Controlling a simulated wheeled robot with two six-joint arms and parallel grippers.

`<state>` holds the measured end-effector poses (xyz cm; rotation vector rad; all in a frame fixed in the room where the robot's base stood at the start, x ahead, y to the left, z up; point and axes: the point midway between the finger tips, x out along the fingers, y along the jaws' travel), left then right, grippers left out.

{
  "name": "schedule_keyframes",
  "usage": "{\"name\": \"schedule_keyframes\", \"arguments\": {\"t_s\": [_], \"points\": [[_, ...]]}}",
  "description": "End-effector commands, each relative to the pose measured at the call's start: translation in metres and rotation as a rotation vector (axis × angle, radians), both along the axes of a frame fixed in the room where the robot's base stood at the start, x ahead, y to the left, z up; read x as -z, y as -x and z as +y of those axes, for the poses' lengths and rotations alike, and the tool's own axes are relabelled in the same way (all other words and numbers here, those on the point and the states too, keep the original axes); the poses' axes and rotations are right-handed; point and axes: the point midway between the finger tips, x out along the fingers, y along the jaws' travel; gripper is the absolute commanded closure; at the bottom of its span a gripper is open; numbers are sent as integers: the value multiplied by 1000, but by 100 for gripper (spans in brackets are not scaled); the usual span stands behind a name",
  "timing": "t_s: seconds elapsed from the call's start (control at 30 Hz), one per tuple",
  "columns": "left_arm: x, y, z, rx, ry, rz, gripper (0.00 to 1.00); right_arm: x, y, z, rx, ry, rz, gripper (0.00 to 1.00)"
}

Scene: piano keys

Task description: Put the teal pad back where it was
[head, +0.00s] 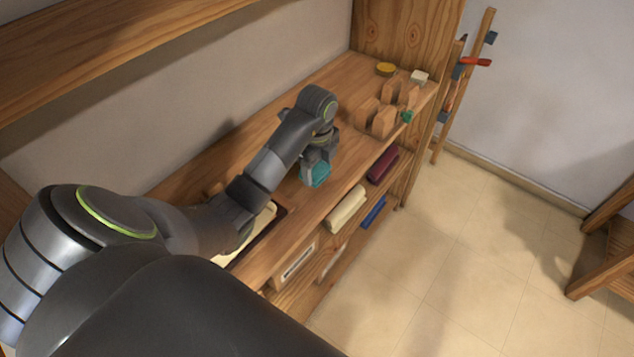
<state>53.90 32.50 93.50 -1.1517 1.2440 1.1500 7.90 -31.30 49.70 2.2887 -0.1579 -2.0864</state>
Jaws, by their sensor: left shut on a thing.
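The teal pad (315,175) is at the middle of the wooden bench top (293,222). My left gripper (316,161) is shut on it from above. The pad looks upright and boxy, and its upper part is hidden by the gripper. I cannot tell whether its lower edge touches the bench or hangs just above it. My right gripper is not in view.
Several wooden blocks (384,122) stand at the bench's far end, with a small green piece (407,116), a yellow disc (385,69) and a white block (419,77). A cream-filled tray (262,222) lies nearer, partly behind my arm. Rolled cloths (346,209) sit below.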

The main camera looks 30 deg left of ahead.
Motion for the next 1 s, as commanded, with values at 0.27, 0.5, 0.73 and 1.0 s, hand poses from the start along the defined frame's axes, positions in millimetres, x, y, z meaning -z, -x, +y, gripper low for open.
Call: {"name": "schedule_keyframes", "arguments": {"t_s": [0.27, 0.5, 0.73, 1.0], "points": [[38, 1, -1, 0, 2, 3, 60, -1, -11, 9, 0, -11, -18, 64], [41, 0, 0, 0, 1, 1, 40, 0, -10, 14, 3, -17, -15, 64], [40, 0, 0, 0, 1, 1, 20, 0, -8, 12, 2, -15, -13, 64], [37, 0, 0, 0, 0, -1, 20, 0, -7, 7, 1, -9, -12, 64]]}}
